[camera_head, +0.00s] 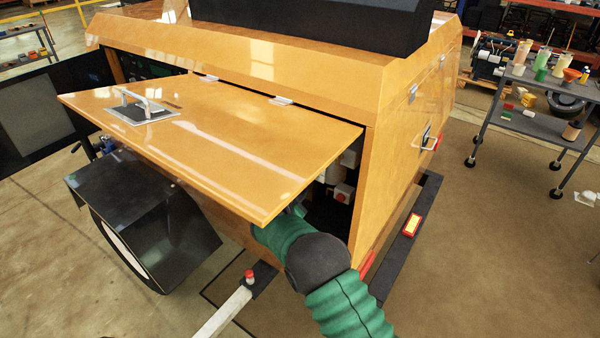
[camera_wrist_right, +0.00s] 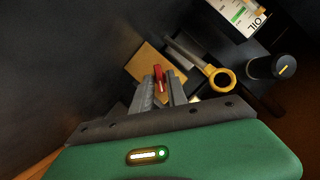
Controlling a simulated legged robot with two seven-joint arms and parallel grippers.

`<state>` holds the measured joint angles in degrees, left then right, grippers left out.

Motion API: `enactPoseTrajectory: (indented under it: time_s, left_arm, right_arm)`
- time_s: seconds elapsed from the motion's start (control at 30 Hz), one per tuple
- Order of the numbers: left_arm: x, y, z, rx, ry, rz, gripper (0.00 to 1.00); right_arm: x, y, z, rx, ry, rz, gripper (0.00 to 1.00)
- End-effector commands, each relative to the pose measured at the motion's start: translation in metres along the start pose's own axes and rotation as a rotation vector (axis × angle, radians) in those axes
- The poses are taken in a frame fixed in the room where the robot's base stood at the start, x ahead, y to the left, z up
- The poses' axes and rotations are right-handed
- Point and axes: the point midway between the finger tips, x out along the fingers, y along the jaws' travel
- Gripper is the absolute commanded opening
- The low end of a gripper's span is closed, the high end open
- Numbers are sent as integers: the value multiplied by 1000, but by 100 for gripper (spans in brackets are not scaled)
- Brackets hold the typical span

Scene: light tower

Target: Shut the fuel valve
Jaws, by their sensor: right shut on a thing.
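In the right wrist view, a small red lever (camera_wrist_right: 158,74), which looks like the fuel valve's handle, stands at the fingertips in front of a tan plate (camera_wrist_right: 143,62). My right gripper (camera_wrist_right: 160,84) is shut on this red lever. The valve body is hidden or too dark to make out. In the head view, my green right arm reaches under the raised orange door (camera_head: 220,140) into the dark compartment, and the gripper is hidden there. My left gripper is in neither view.
A yellow ring handle (camera_wrist_right: 221,80) and a black cylinder (camera_wrist_right: 270,67) sit right of my fingers, below an OIL label (camera_wrist_right: 240,15). The door overhangs my arm; the orange side wall (camera_head: 400,160) is close on the right. A grey cart (camera_head: 535,115) stands farther right.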

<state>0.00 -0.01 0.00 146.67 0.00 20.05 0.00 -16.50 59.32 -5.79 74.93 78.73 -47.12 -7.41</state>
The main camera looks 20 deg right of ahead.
Motion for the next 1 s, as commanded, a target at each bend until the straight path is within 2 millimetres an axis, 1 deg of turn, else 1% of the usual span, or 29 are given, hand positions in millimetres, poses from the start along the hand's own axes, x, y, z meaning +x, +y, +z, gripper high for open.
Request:
enactPoseTrajectory:
  time_s: [0.03,0.1,0.2,0.3,0.43,0.7,1.0]
  left_arm:
    - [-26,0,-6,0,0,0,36]
    - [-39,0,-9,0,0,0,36]
    - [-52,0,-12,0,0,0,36]
    - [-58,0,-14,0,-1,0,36]
    - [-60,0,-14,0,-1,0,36]
    - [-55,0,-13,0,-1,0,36]
    - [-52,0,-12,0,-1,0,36]
  right_arm:
    - [-4,-6,-5,-41,-9,22,0]
    - [-4,-4,-3,-101,-10,48,0]
    - [-3,-4,0,-187,-9,82,0]
    - [-2,-2,2,-268,-9,116,0]
    - [0,-2,6,-367,-9,156,0]
    - [1,-2,9,-520,-10,218,0]
    - [0,-3,9,-595,-11,247,0]
